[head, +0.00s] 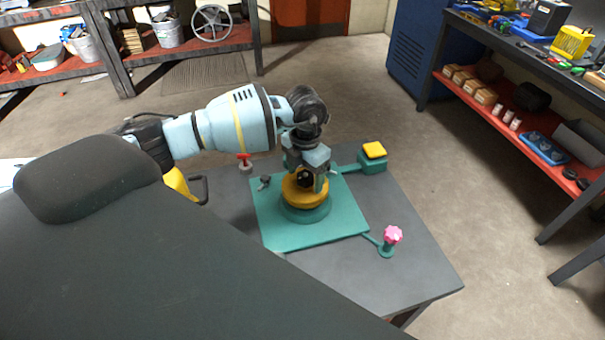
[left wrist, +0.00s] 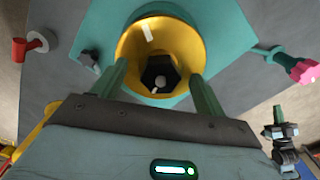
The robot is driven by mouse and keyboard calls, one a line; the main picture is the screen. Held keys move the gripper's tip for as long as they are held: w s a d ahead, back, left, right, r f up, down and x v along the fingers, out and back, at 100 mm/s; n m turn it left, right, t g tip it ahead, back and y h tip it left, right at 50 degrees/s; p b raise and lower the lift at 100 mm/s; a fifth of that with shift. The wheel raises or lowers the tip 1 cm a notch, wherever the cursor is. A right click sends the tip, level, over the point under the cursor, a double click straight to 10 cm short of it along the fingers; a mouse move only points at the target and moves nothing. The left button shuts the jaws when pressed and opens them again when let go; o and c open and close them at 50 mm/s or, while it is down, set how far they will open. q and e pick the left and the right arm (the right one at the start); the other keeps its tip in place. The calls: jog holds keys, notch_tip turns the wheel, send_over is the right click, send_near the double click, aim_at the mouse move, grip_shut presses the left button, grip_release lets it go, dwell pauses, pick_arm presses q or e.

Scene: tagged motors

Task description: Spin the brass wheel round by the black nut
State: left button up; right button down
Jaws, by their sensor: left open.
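The brass wheel (head: 293,192) sits on a round teal base (head: 306,213) on a teal plate (head: 270,224) on the grey table. The black nut (left wrist: 160,74) is at the wheel's centre in the left wrist view; in the head view it shows only as a dark spot under the gripper. My left gripper (left wrist: 157,85) is open above the wheel, pointing down. Its two green fingers stand on either side of the nut, and a gap shows between them and the nut. I cannot tell how low the fingertips reach.
A pink knob (head: 392,234) stands at the plate's right, and a yellow button on a teal box (head: 372,157) behind it. A red-handled valve (head: 245,162) and a small dark knob (head: 265,182) are at the left. The table's front right is clear.

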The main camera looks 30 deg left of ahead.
pick_arm(q)
jog(key=shift+r+n+p, duration=0.25)
jog(key=shift+n+p, duration=0.05)
jog(key=shift+n, duration=0.6)
jog(key=n, duration=0.3)
jog(key=shift+f, duration=0.25)
jog(key=n, duration=0.3)
jog(key=shift+n, duration=0.3)
jog(key=n, duration=0.4)
pick_arm(e)
jog(key=shift+w+r, duration=0.55)
jog(key=shift+r, duration=0.1)
